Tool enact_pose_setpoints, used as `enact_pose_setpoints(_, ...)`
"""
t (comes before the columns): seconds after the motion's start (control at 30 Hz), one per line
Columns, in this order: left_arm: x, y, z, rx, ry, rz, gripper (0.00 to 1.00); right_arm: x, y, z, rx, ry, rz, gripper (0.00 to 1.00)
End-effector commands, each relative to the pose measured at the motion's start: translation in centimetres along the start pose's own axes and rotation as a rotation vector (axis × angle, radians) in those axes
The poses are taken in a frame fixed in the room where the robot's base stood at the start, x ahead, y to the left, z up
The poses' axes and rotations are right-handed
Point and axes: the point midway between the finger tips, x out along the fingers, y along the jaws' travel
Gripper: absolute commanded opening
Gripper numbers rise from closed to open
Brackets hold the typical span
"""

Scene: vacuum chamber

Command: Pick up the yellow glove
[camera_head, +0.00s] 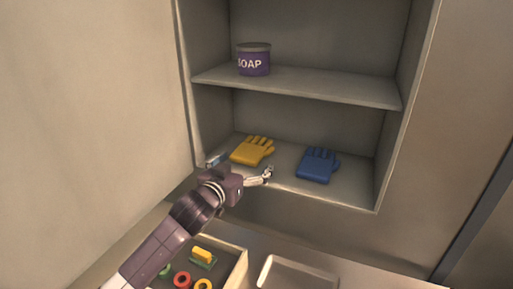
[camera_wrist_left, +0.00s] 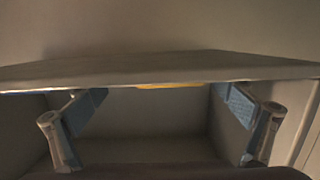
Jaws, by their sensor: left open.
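The yellow glove (camera_head: 253,150) lies on the lower shelf (camera_head: 345,190) of the open cabinet, left of a blue glove (camera_head: 317,165). My left gripper (camera_head: 240,170) is open and empty at the front of this shelf, just in front of the yellow glove, with its fingers spread to either side. In the left wrist view the open fingers of the left gripper (camera_wrist_left: 160,115) show, and only a thin strip of the yellow glove (camera_wrist_left: 170,86) shows between them at a pale shelf edge. My right gripper is not in view.
A purple soap tub (camera_head: 254,60) stands on the upper shelf (camera_head: 300,84). Below the cabinet are a box (camera_head: 243,262) with several coloured rings and an empty shallow tray (camera_head: 298,276). The cabinet's side walls bound the shelf.

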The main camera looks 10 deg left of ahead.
Motion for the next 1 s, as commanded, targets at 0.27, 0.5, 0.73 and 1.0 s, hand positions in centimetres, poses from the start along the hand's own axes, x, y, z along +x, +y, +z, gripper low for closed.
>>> enact_pose_setpoints(0.27, 1.8, -0.2, -0.7, 0.001, 0.001, -0.002, 0.96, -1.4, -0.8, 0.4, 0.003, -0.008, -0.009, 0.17)
enact_pose_setpoints(0.5, 4.8, -0.5, -1.3, 0.000, -0.001, -0.001, 0.96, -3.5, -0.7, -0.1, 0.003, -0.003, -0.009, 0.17)
enact_pose_setpoints(0.73, 6.2, -0.5, -1.1, 0.000, 0.001, 0.000, 0.96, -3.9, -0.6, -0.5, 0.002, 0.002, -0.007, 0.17)
enact_pose_setpoints(1.0, 6.3, -0.5, -1.0, 0.000, 0.002, 0.000, 0.92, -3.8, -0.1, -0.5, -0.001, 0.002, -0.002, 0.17)
